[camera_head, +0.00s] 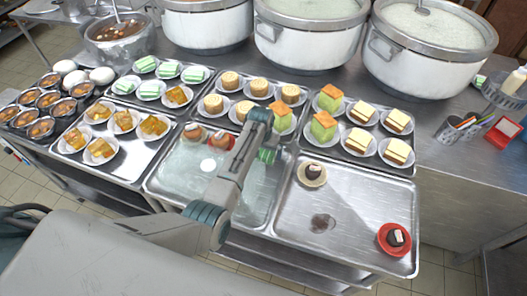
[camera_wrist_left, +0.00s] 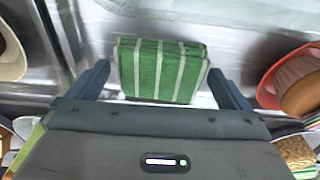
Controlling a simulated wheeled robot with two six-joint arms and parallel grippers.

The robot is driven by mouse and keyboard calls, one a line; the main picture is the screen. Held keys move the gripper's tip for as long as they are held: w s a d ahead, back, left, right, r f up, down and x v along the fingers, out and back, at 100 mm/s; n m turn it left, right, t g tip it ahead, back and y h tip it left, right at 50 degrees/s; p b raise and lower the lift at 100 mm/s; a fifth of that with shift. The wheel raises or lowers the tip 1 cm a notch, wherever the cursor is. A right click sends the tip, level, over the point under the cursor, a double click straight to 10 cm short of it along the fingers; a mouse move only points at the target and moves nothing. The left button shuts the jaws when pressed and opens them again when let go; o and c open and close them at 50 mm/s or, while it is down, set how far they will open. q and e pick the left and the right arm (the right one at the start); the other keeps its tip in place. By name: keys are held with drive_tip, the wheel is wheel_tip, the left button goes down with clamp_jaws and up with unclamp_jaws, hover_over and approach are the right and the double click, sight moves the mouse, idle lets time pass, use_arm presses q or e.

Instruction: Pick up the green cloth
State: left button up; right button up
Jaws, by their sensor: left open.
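The green cloth with pale stripes (camera_wrist_left: 163,70) lies folded on a shiny metal tray in the left wrist view. In the head view only a small green part of the cloth (camera_head: 267,156) shows beside my left gripper (camera_head: 258,138), which hides the rest. In the left wrist view my left gripper (camera_wrist_left: 160,85) is open, with one finger on each side of the cloth. I cannot tell whether the fingers touch it. My right gripper is in neither view.
The tray around the cloth (camera_head: 165,182) also holds small plated cakes (camera_head: 220,139). The tray to its right (camera_head: 350,220) holds two desserts and a dark stain. Trays of plated pastries and large stockpots (camera_head: 307,40) stand behind. A red dish (camera_head: 394,239) sits near the front right.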

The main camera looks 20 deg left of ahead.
sight(263, 152)
use_arm(q)
drive_tip(key=shift+f, duration=0.3)
drive_tip(key=c, duration=0.8)
drive_tip(key=shift+r, duration=0.1)
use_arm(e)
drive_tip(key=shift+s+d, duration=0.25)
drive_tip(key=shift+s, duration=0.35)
use_arm(q)
wheel_tip(263, 152, up, 9)
drive_tip(key=b, duration=0.2)
drive_tip(key=shift+b, duration=0.4)
drive_tip(key=shift+r, duration=0.45)
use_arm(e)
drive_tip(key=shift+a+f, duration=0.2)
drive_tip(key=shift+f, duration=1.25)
